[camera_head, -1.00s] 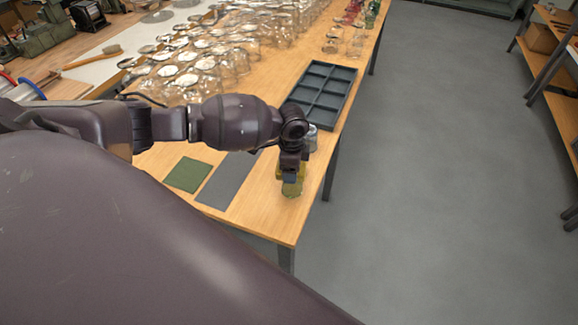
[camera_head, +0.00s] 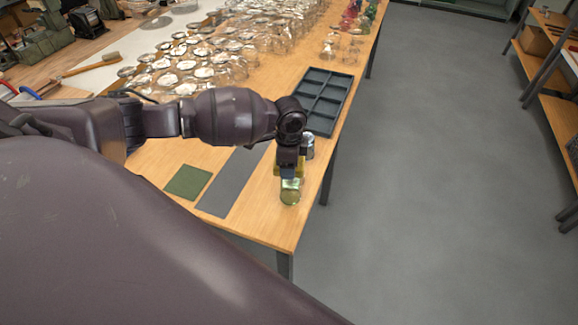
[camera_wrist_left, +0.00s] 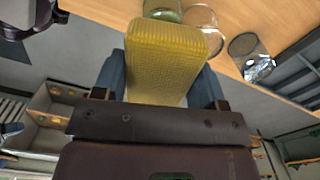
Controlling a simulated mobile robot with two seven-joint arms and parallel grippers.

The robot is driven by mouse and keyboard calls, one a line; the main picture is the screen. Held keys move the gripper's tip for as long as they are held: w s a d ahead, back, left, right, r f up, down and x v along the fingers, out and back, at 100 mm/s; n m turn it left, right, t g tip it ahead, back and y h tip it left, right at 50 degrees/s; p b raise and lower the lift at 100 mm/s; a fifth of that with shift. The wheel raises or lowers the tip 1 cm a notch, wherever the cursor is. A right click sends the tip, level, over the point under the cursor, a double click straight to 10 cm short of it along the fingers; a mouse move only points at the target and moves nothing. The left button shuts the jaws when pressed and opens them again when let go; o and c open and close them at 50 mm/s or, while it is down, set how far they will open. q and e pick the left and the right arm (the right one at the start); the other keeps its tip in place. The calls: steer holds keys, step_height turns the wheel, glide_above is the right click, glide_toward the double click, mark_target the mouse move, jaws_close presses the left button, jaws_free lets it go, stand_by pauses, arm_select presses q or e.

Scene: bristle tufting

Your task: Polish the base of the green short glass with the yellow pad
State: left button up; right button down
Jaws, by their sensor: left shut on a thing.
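My left gripper (camera_head: 289,170) is shut on the yellow pad (camera_wrist_left: 166,60), a thick textured block between its fingers in the left wrist view. In the head view only edges of the pad (camera_head: 301,168) show around the fingers. The green short glass (camera_head: 291,193) is just in front of the pad near the table's right edge. In the left wrist view the green glass (camera_wrist_left: 163,10) is partly hidden behind the pad's far end. I cannot tell whether pad and glass touch. My right gripper is not in view.
A glass with something silvery (camera_head: 308,145) stands behind the gripper; a clear glass (camera_wrist_left: 201,20) shows in the wrist view. A grey mat (camera_head: 228,187) and a green cloth (camera_head: 188,182) lie left. A compartment tray (camera_head: 322,100) and many glasses (camera_head: 200,70) are farther back.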

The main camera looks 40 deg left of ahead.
arm_select(q)
steer(key=shift+r, duration=0.3)
steer(key=shift+r, duration=1.5)
